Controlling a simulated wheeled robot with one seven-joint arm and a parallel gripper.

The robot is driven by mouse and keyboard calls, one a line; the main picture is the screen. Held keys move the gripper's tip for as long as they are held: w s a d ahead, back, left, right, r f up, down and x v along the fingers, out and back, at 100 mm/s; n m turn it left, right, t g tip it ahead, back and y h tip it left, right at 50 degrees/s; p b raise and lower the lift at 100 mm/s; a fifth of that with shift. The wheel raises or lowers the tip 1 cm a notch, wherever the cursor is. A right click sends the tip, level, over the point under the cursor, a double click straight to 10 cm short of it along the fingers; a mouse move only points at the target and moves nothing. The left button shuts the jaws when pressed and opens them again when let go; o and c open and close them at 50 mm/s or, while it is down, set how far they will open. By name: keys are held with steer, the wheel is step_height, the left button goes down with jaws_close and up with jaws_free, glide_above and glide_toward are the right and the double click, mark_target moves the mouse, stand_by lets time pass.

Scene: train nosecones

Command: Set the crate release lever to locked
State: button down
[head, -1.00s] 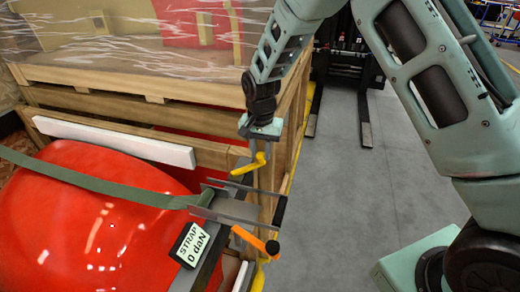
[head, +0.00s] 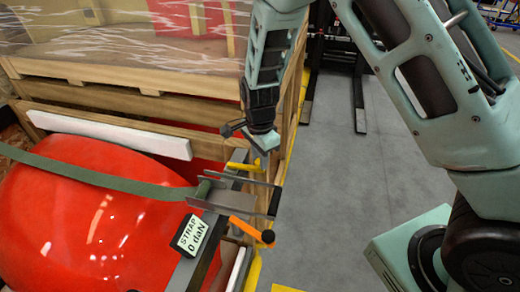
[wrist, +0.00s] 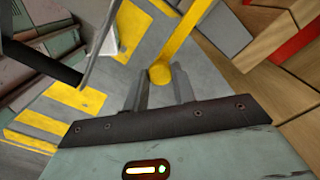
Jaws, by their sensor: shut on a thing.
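The yellow lever (head: 240,167) sits on the grey rail at the near right corner of the wooden crate (head: 200,152). I take it to be the crate release lever. In the wrist view its round yellow end (wrist: 160,74) lies between the two grey fingers. My gripper (head: 258,157) is shut on the lever, and it also shows in the wrist view (wrist: 161,88). The head view shows it above the rail, with the fingertips partly hidden. No locked or unlocked marking is readable.
An orange handle (head: 246,229) with a black ball end sticks out below, beside grey plates (head: 240,198). A display (head: 190,235) reads "STRAP 0 daN". A green strap (head: 95,180) crosses a red nosecone (head: 75,230).

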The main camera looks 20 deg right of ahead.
steer(key=shift+s+a+m, duration=0.2)
steer(key=shift+s+m, duration=0.05)
steer(key=shift+m, duration=0.15)
steer(key=c, duration=1.1)
jaws_free()
steer(key=shift+s, duration=0.1)
step_height(320, 180, up, 18)
steer(key=shift+f+b, duration=0.25)
steer(key=shift+b, duration=0.35)
steer(key=shift+a, duration=0.1)
steer(key=s+a+n, duration=0.1)
steer(key=s+n, duration=0.7)
steer(key=s+a+n, duration=0.2)
steer(key=s+n, duration=0.6)
steer(key=s, duration=0.1)
steer(key=s+a+f+n, duration=0.1)
steer(key=s+n, duration=0.7)
steer(key=s, duration=0.1)
steer(key=shift+a+y, duration=0.3)
steer(key=shift+a, duration=0.1)
